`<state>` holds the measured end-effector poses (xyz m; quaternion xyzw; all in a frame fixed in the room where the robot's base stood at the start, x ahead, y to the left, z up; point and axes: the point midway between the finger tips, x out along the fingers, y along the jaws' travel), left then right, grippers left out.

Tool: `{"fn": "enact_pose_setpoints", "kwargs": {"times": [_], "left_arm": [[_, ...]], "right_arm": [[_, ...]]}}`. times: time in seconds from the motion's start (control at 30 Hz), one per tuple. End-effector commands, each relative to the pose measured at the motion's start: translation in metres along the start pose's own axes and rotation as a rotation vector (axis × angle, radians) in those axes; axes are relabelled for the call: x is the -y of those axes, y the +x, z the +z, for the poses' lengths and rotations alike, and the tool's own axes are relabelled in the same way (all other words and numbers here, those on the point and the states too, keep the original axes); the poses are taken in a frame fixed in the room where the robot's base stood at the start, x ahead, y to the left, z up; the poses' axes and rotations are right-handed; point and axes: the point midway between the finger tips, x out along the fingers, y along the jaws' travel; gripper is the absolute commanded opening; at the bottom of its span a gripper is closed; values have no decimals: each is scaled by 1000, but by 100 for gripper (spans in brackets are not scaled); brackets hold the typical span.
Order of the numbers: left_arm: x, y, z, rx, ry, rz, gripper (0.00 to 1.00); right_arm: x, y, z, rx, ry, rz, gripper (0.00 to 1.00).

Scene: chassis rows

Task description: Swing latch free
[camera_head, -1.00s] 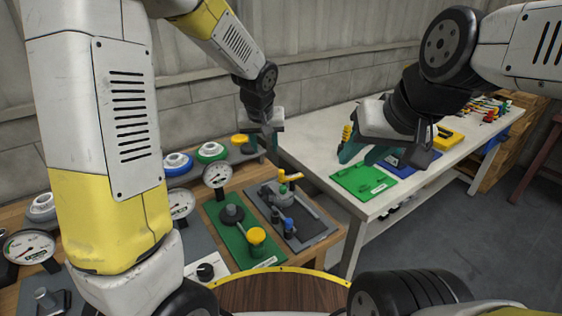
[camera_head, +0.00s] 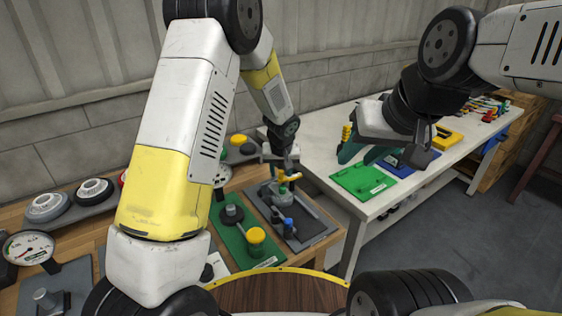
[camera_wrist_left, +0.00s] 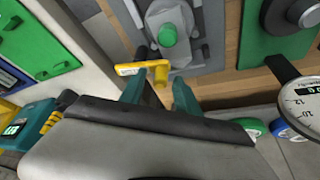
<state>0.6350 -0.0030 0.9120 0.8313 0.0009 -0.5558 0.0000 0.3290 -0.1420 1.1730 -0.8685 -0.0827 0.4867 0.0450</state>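The latch has a yellow handle (camera_head: 290,177) on a grey fixture with a green knob, mounted on a dark plate (camera_head: 312,236). In the left wrist view the yellow handle (camera_wrist_left: 144,68) lies at the fingertips, with the green knob (camera_wrist_left: 168,35) just beyond it. My left gripper (camera_head: 281,173) is right above the latch in the head view. Its two teal fingers are apart in the left wrist view (camera_wrist_left: 159,83), with part of the handle across the gap; contact cannot be told. My right gripper (camera_head: 363,154) hangs over the white table, its teal fingers apart and empty.
A green plate (camera_head: 230,246) with a yellow-topped knob (camera_head: 256,236) sits left of the latch plate. A dial gauge (camera_head: 221,174) stands near my left arm. The white table (camera_head: 322,167) is to the right, holding a green board (camera_head: 362,181).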

Motion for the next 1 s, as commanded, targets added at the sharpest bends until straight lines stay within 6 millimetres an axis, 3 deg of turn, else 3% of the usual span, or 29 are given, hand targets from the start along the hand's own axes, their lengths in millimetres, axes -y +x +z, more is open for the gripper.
{"fn": "enact_pose_setpoints", "kwargs": {"times": [0.3, 0.5, 1.0], "left_arm": [[0, 3, 0, 0, -1, 0, 37], [0, 3, 0, 0, -1, 1, 0], [2, 4, -3, 0, 67, 31, 0]], "right_arm": [[0, 0, 0, 0, 0, 0, 36], [0, 0, 0, 0, 0, 0, 36], [0, 0, 0, 0, 0, 0, 36]]}}
